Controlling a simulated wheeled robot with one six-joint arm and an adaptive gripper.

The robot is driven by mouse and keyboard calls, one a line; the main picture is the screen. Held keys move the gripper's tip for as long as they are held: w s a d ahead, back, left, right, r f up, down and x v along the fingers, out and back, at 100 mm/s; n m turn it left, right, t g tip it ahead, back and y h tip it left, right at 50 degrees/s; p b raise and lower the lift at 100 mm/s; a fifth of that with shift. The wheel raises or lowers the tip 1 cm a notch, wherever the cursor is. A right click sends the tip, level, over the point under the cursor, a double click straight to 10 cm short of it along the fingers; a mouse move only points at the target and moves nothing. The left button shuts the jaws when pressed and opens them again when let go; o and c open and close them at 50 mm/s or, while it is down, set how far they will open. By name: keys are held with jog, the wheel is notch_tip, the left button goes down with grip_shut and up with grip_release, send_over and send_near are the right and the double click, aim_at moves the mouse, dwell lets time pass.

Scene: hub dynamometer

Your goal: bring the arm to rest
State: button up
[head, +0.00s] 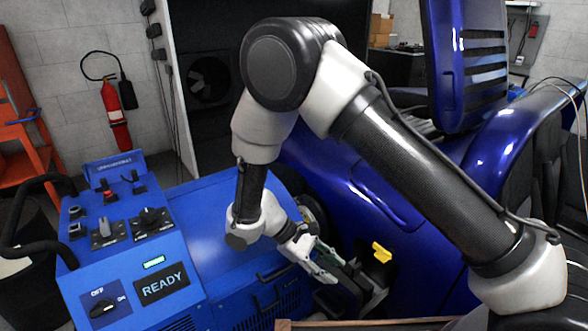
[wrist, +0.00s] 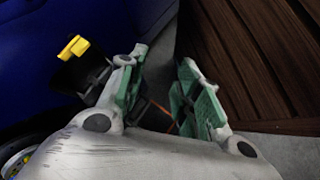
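My arm arches over the blue machine in the head view, bent at the elbow, with its forearm hanging down. My gripper (head: 327,266) is at its end, low beside the blue vehicle and right of the machine. In the wrist view my gripper (wrist: 158,98) has its two green-padded fingers apart, with a clear gap between them. Nothing is held between the fingers. A dark holder with a yellow piece on top (wrist: 74,47) is just left of the fingers; the yellow piece also shows in the head view (head: 382,252), right of my gripper.
The blue dynamometer console (head: 120,235) stands left, its display (head: 162,284) reading READY. A brown wooden slatted surface (wrist: 265,60) is right of my fingers. A fire extinguisher (head: 114,110) hangs on the back wall.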

jog(key=d+r+m+y, duration=0.2)
jog(key=d+r+y, duration=0.3)
jog(key=r, duration=0.7)
jog(key=s+d+r+m+t+y, duration=0.2)
jog(key=s+d+r+m+t, duration=0.1)
jog(key=d+r, duration=0.8)
jog(key=s+d+r+m+t+y, duration=0.2)
jog(key=s+d+r+m+t, duration=0.2)
jog(key=d+r, duration=0.7)
jog(key=s+m, duration=0.2)
jog(key=s, duration=0.1)
jog(key=shift+s+d+r, duration=0.2)
jog(key=shift+d+r, duration=0.05)
jog(key=shift+d, duration=0.15)
